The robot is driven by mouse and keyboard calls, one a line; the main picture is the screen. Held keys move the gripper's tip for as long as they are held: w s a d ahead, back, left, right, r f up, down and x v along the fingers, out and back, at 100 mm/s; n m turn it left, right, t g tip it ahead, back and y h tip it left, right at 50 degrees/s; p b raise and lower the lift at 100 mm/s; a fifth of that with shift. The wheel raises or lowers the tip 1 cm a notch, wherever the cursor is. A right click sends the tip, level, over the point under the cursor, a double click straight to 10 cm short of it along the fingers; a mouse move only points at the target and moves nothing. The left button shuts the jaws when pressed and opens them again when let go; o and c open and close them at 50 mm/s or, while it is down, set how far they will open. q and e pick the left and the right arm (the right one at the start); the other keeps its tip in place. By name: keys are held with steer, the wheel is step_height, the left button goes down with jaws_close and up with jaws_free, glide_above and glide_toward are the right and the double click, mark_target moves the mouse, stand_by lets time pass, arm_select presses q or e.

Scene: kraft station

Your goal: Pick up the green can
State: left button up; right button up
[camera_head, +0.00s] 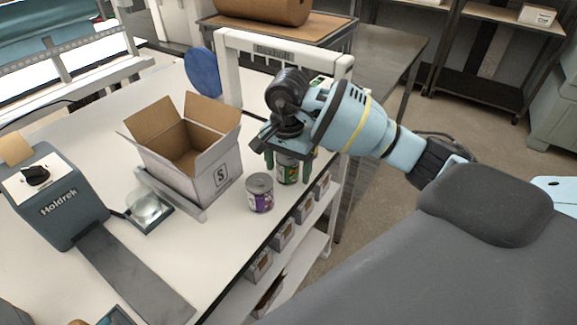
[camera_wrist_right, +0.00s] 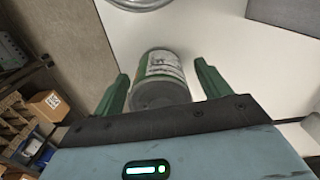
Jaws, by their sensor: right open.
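The green can (camera_head: 288,175) stands upright on the white table near its right edge, partly covered by my right gripper (camera_head: 288,165). In the right wrist view, the green can (camera_wrist_right: 162,78) sits between the two green fingers of my right gripper (camera_wrist_right: 162,75). The fingers are open, with a visible gap on each side of the can. My left gripper is not in view.
A purple-labelled can (camera_head: 260,195) stands just left and in front of the green can. An open cardboard box (camera_head: 215,178) stands left of it. A white frame (camera_head: 230,80) rises behind. Shelf bins (camera_head: 284,235) line the table's right side below.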

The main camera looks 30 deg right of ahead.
steer(key=shift+c, duration=0.2)
steer(key=c, duration=1.1)
steer(key=shift+r, duration=0.1)
